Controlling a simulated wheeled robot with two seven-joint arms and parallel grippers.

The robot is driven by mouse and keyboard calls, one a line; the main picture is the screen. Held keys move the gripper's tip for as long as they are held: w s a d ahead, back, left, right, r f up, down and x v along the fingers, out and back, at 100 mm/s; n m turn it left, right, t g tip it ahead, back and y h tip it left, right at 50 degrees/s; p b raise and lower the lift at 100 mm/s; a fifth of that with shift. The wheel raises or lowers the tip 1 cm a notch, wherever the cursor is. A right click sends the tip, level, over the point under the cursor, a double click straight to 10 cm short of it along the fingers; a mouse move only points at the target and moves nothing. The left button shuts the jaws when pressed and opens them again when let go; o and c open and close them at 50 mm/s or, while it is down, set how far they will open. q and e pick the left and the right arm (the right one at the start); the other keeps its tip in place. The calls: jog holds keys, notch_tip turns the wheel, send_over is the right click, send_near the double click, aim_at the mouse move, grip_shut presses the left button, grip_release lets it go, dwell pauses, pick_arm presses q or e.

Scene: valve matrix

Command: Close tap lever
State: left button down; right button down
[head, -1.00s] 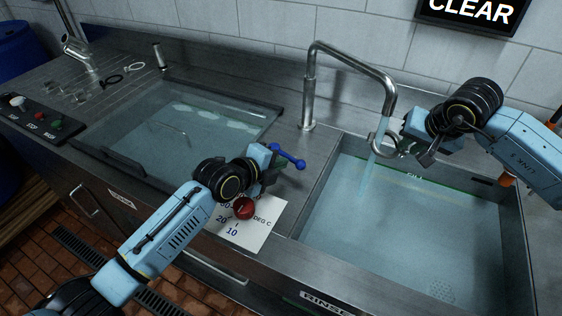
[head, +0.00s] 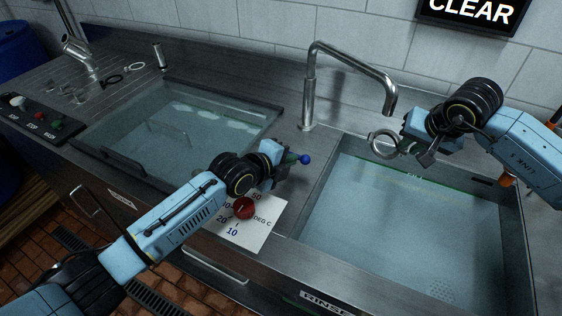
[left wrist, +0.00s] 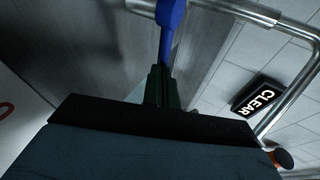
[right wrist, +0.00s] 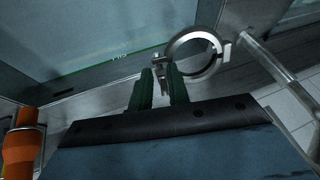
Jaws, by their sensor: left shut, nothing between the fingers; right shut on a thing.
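The blue tap lever (head: 304,159) shows as a ball end just beyond my left gripper (head: 285,164); the gripper hides the rest. In the left wrist view the lever (left wrist: 170,18) lies at the tips of the closed fingers (left wrist: 158,85). My left gripper is shut with nothing between its fingers. The curved tap (head: 350,55) stands behind the right-hand sink, and no water runs from its spout. My right gripper (head: 405,148) is shut on a metal ring clamp (head: 382,145), held over that sink; the ring (right wrist: 196,40) also shows in the right wrist view.
The right-hand sink (head: 335,205) holds water. The left-hand basin (head: 84,152) also holds water. A red knob (head: 243,208) on a temperature dial plate (head: 262,236) is below my left gripper. A screen (head: 474,12) on the wall reads CLEAR.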

pick_arm(q)
jog(key=shift+s, duration=0.1)
dwell(0.3)
jog(key=shift+s+a, duration=0.2)
jog(key=s+d+v, duration=0.2)
jog(key=v, duration=1.1)
jog(key=shift+f, duration=0.25)
jog(key=shift+s, duration=0.1)
pick_arm(e)
jog(key=shift+s, duration=0.1)
